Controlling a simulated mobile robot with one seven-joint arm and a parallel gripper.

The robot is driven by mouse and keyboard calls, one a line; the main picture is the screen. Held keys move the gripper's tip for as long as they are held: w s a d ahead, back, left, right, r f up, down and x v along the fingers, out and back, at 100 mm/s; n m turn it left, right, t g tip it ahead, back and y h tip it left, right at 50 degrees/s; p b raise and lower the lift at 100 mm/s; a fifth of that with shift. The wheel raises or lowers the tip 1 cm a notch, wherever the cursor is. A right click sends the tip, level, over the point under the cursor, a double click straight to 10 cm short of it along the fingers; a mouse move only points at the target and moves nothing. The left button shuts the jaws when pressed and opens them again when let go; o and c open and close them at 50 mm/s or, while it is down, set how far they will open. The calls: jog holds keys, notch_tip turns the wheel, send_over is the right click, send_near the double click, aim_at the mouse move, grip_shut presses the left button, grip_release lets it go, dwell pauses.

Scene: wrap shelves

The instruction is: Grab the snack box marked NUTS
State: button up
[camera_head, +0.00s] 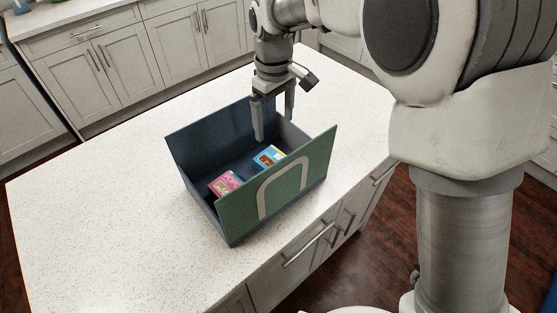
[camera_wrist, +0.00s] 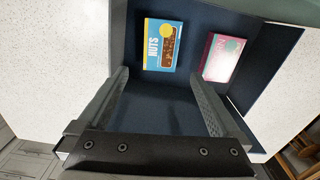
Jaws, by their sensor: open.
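The NUTS snack box (camera_wrist: 162,46) is blue and yellow with a picture of nuts, and its lettering is readable in the wrist view. It lies on the dark floor inside the open bin, and it also shows in the head view (camera_head: 268,156). A pink snack box (camera_wrist: 222,57) lies beside it, apart from it; in the head view the pink box (camera_head: 226,184) is nearer the bin's left end. My gripper (camera_head: 273,123) points down at the bin's back side, open and empty. In the wrist view its fingers (camera_wrist: 158,84) are spread, with the NUTS box beyond them.
The bin has dark blue walls and a green front panel (camera_head: 318,168) with a pale arch mark; the walls stand up around both boxes. It sits on a speckled white countertop (camera_head: 95,190), clear to the left. Grey cabinets (camera_head: 115,62) line the back.

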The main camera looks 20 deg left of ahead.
aim_at(275, 161)
notch_tip(275, 161, down, 14)
jog(key=shift+s+f, duration=0.1)
jog(key=shift+s, duration=0.05)
jog(key=c, duration=1.1)
jog(key=shift+c, duration=0.2)
